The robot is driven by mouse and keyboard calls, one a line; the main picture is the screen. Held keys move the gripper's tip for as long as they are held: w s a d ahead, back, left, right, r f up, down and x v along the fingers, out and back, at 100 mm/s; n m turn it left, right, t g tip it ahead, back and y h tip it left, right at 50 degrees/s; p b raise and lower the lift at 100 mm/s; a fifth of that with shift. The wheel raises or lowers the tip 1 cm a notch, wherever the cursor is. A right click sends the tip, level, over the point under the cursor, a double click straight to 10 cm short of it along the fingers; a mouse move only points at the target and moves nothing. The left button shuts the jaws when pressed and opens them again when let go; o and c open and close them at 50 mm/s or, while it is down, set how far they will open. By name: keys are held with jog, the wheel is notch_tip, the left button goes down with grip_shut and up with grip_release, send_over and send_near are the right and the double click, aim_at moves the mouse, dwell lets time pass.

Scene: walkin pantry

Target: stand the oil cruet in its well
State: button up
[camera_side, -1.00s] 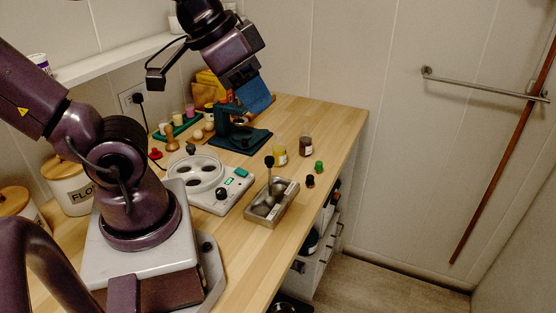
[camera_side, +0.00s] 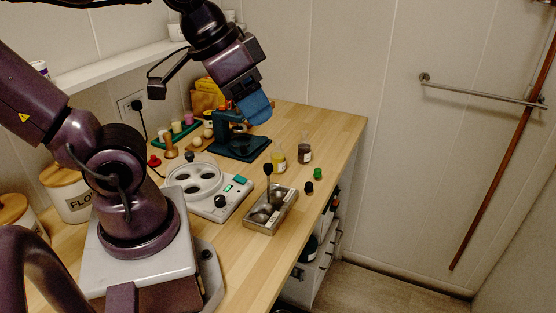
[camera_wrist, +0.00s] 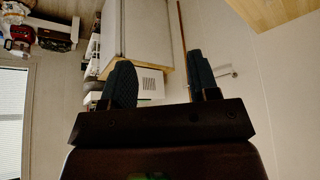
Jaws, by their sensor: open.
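The likely oil cruet (camera_side: 278,159), a small clear bottle with yellow liquid, stands upright on the counter behind the metal caddy. A similar dark-filled bottle (camera_side: 305,151) stands to its right. The metal caddy (camera_side: 262,227) has rounded wells and a dark-knobbed post; no bottle stands in it. My gripper (camera_side: 256,110) is in the air over the far part of the counter, apart from the bottles. It is open and empty, its two blue fingers spread in the wrist view (camera_wrist: 162,82). The wrist view shows neither cruet nor caddy clearly.
A green cap (camera_side: 318,169) and a black cap (camera_side: 309,187) lie right of the caddy. A white device with round openings (camera_side: 226,207) is to its left. A dark green stand (camera_side: 240,149) is near my gripper. The counter's far right is clear.

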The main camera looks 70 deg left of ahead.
jog(key=w+a+f+n+g, duration=0.45)
jog(key=w+a+f, duration=0.25)
jog(key=a, duration=0.3)
jog(key=n+y, duration=0.3)
jog(key=n, duration=0.6)
send_over(278, 147)
jog(key=shift+t, duration=0.25)
jog(key=f, duration=1.4)
jog(key=shift+w+d+f, duration=0.1)
jog(key=shift+w+f, duration=0.2)
jog(key=shift+s+x, duration=0.2)
jog(key=shift+x, duration=1.15)
jog(key=shift+s+x, duration=0.25)
jog(key=shift+x, duration=1.15)
jog(key=shift+c, duration=0.2)
grip_shut()
